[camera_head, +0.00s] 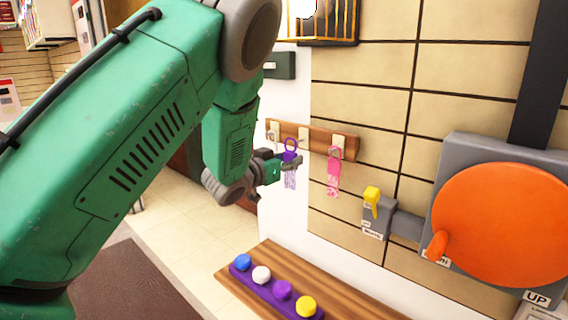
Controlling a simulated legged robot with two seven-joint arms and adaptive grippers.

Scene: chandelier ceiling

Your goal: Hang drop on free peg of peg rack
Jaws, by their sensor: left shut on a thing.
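The wooden peg rack (319,138) is on the tiled wall and shows several pale pegs. A pink drop (333,178) hangs from its right peg. My left gripper (284,165) is shut on a purple drop (290,178) just in front of the rack. The purple drop is upright with its ring (291,144) at the top, near the middle peg (303,136). I cannot tell whether the ring touches a peg. No drop shows on the left peg (274,130). My right gripper is not in view.
A wooden shelf (345,292) below holds a purple strip with blue, white, purple and yellow knobs. Right of the rack are a yellow switch (372,200) and a large orange disc (502,225). A dark box (280,65) is above the rack.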

